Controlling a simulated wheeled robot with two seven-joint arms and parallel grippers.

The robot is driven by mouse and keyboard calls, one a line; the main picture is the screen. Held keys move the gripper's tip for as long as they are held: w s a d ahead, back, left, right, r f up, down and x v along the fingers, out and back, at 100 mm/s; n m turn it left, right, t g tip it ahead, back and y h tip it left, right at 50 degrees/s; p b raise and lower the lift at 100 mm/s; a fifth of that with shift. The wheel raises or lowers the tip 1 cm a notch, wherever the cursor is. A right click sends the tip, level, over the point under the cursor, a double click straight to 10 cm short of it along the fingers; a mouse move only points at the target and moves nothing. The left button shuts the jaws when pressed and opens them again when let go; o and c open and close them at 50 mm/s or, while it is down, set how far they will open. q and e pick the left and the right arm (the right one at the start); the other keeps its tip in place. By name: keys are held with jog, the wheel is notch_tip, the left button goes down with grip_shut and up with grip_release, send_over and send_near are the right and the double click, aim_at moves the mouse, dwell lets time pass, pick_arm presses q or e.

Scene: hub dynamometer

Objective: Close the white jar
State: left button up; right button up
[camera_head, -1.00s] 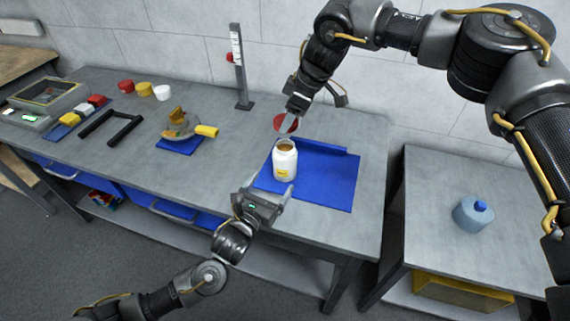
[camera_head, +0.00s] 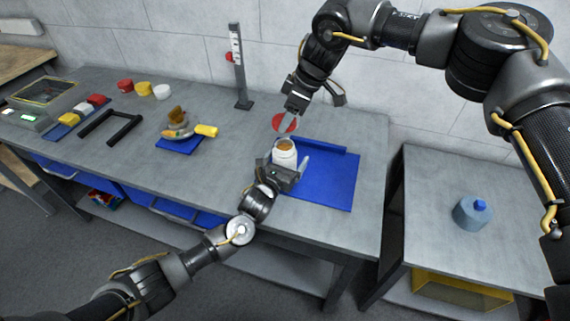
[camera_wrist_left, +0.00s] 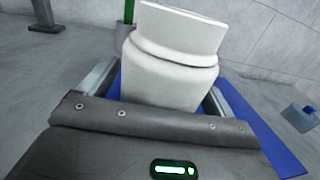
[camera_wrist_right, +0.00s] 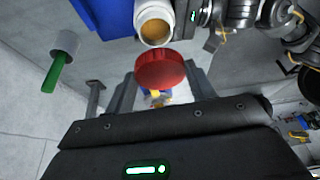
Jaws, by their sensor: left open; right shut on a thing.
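The white jar (camera_head: 284,158) stands upright and open on the blue mat (camera_head: 325,180), with brownish-yellow contents showing at its mouth in the right wrist view (camera_wrist_right: 154,30). My left gripper (camera_head: 284,174) is open, with its fingers on either side of the jar; the jar fills the gap in the left wrist view (camera_wrist_left: 165,75). The gripper hides the jar's lower part in the head view. My right gripper (camera_head: 291,113) is shut on a red lid (camera_head: 284,123), which also shows in the right wrist view (camera_wrist_right: 160,68). The lid is tilted, above and apart from the jar's mouth.
An upright stand (camera_head: 239,70) rises behind the mat to the left. A round part with a yellow handle (camera_head: 205,130), a black frame (camera_head: 110,130) and red, yellow and white caps (camera_head: 144,88) lie further left. A side table (camera_head: 430,230) holds a blue-grey cylinder (camera_head: 472,213).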

pick_arm(q)
jog(key=c, duration=1.5)
pick_arm(e)
send_over(283, 149)
jog(key=d, duration=0.2)
jog(key=shift+s+a+f, duration=0.1)
jog(key=shift+f, duration=1.15)
jog(key=shift+s+a+f, duration=0.1)
jog(key=shift+f, duration=1.15)
jog(key=shift+f, duration=0.15)
jog(key=shift+f, duration=0.7)
jog(key=shift+f, duration=0.6)
